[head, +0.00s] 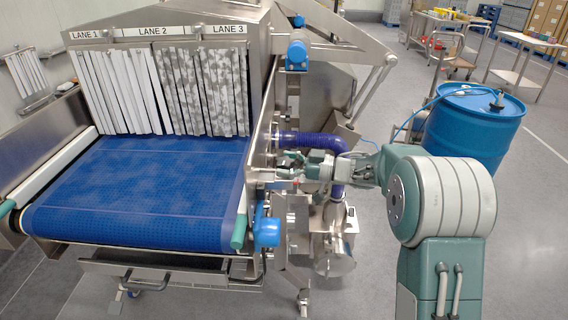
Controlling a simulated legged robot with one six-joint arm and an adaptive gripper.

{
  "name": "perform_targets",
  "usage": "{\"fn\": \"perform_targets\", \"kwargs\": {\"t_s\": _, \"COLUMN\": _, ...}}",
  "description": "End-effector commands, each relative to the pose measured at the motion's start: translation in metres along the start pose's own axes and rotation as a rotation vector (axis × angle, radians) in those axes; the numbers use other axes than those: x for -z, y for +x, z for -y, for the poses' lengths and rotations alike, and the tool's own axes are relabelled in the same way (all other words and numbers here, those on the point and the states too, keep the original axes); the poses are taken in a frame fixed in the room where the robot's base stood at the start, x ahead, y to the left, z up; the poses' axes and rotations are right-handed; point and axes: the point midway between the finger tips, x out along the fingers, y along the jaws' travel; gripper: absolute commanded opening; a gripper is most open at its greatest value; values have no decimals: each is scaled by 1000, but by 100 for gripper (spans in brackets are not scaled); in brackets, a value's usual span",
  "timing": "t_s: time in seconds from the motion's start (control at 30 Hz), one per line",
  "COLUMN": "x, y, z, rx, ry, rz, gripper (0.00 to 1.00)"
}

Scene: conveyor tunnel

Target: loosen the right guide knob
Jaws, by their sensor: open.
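The conveyor has a blue belt (140,178) coming out of a tunnel, with a pale guide rail along its right side that ends in a green cap (239,232). My gripper (284,165) reaches in from the right, level, its fingers pointing left at the conveyor's right side frame (257,172). It is open, and I see nothing held in it. The right guide knob cannot be made out clearly; the fingers and frame may hide it. I cannot tell whether the fingertips touch anything.
A purple hose (315,140) curves just above and behind my gripper. A blue housing (266,232) sits below it on the frame. A blue drum (474,122) stands behind my arm at right. Strip curtains (205,92) hang under the lane signs. Open floor lies at lower right.

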Motion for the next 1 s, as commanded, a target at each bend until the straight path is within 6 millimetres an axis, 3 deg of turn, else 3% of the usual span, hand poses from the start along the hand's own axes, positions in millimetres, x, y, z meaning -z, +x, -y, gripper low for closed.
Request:
{"fn": "perform_targets", "kwargs": {"t_s": 0.27, "x": 0, "y": -11, "z": 0, "rx": -2, "ry": 0, "rz": 1, "gripper": 94}}
{"fn": "perform_targets", "kwargs": {"t_s": 0.7, "x": -2, "y": -97, "z": -2, "rx": -4, "ry": 1, "rz": 1, "gripper": 94}}
{"fn": "perform_targets", "kwargs": {"t_s": 1.0, "x": -2, "y": -119, "z": -1, "rx": 0, "ry": 1, "rz": 1, "gripper": 94}}
